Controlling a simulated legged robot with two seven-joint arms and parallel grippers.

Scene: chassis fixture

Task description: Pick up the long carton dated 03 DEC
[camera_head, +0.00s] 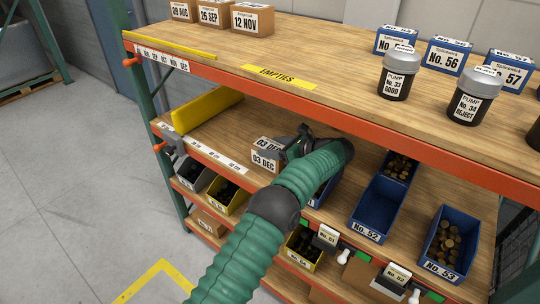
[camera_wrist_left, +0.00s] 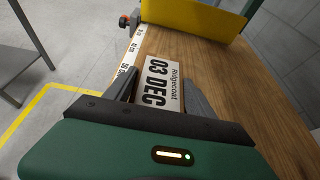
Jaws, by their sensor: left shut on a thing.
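The long carton dated 03 DEC (camera_head: 263,158) is on the middle shelf, left of the blue bins, and its date shows on two faces. In the left wrist view the carton (camera_wrist_left: 161,80) lies between my fingers with its label, "Ridgecoat 03 DEC", facing the camera. My left gripper (camera_head: 286,151) is shut on it; in the left wrist view the gripper (camera_wrist_left: 160,94) has a dark finger on each side. I cannot tell whether the carton touches the shelf. My arm and gripper hide its right part. My right gripper is not in view.
A yellow divider (camera_head: 207,108) stands on the shelf left of the carton. Blue bins, including No. 52 (camera_head: 378,207) and No. 53 (camera_head: 447,244), stand to the right. The upper shelf (camera_head: 330,60) overhangs behind, with dated cartons (camera_head: 252,19) and pump jars (camera_head: 398,77) on it.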

